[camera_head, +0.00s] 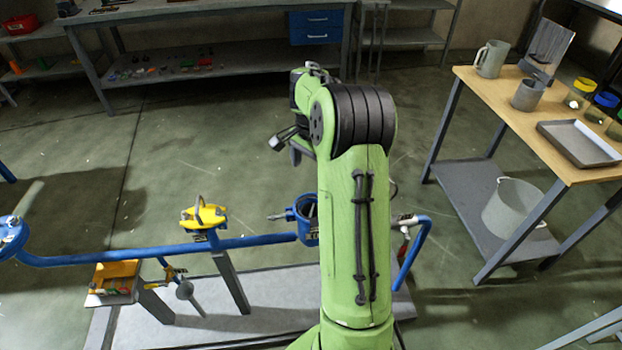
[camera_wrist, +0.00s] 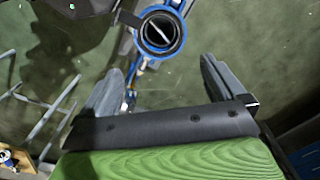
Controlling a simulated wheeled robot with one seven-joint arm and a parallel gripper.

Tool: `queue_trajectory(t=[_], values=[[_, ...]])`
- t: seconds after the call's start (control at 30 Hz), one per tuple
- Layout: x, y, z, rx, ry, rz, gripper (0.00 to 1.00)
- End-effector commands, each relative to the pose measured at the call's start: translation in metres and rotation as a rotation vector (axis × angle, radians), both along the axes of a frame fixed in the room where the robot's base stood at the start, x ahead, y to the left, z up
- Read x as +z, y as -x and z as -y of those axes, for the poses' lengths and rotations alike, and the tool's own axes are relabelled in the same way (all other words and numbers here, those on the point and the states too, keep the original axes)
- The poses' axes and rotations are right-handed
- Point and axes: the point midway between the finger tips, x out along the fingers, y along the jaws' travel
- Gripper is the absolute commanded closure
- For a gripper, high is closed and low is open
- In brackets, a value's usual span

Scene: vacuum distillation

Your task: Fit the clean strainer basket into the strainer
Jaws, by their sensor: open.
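The strainer is a blue round housing, open at the top, on the blue pipe line (camera_head: 306,218), partly hidden behind my arm in the head view. In the wrist view I look down into its blue rim (camera_wrist: 179,50). A pale bar crosses the dark opening; it could be a basket handle, but I cannot tell whether a basket sits inside. My gripper (camera_wrist: 163,82) is open, its two grey fingers apart with nothing between them. In the head view my gripper (camera_head: 286,144) is small, on the left side of my arm's upper end.
A yellow piece with a loop handle (camera_head: 204,216) sits on a post left of the strainer. The wooden bench (camera_head: 500,97) at right holds a grey jug (camera_head: 491,58), a grey cup (camera_head: 528,95), a shallow tray (camera_head: 579,143) and jars. A bucket (camera_head: 518,208) stands beneath.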

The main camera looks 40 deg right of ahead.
Motion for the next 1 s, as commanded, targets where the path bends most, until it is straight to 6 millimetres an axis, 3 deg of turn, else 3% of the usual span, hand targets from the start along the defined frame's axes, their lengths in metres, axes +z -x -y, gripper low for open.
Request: queue_trajectory(t=[0.03, 0.17, 0.27, 0.37, 0.47, 0.6, 0.7, 0.8, 0.9, 1.0], values=[[0.012, -0.001, 0.000, 0.001, 0.002, 0.002, 0.03], [0.023, 0.000, -0.001, 0.004, 0.002, 0.001, 0.03], [0.040, 0.000, -0.018, 0.080, 0.027, 0.014, 0.03], [0.075, 0.009, -0.060, 0.271, 0.091, 0.044, 0.03], [0.110, 0.033, -0.112, 0.516, 0.162, 0.086, 0.03], [0.139, 0.086, -0.180, 0.869, 0.256, 0.170, 0.03], [0.142, 0.133, -0.219, 1.116, 0.310, 0.248, 0.03], [0.134, 0.171, -0.243, 1.315, 0.347, 0.323, 0.03], [0.124, 0.193, -0.256, 1.439, 0.367, 0.375, 0.03], [0.119, 0.201, -0.261, 1.487, 0.373, 0.394, 0.03]])
